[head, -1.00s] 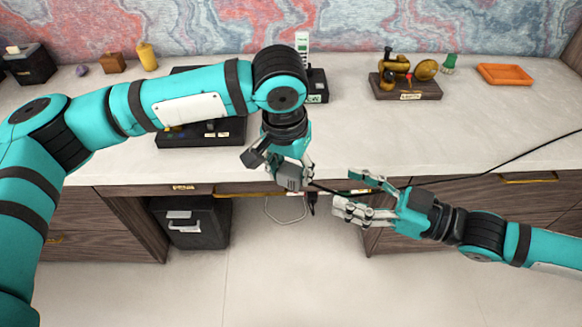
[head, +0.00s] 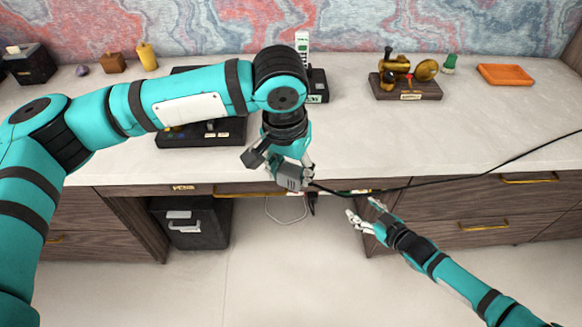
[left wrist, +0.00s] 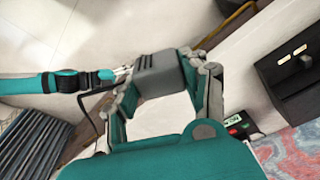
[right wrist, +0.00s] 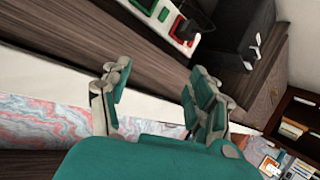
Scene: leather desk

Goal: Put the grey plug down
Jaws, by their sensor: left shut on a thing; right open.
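The grey plug (head: 290,176) is a boxy block with a black cable (head: 420,184) running from it to the right, over the desk. My left gripper (head: 296,172) is shut on the plug, in front of the desk's front edge. In the left wrist view the plug (left wrist: 158,74) sits between the fingertips of my left gripper (left wrist: 165,80). My right gripper (head: 362,214) is open and empty, lower and to the right of the plug, in front of the drawers. In the right wrist view its fingers (right wrist: 155,92) stand apart with nothing between them.
The pale desk top (head: 420,140) has free room at centre right. A power strip (right wrist: 170,18) shows under the desk edge, and a black bin (head: 190,222) stands below.

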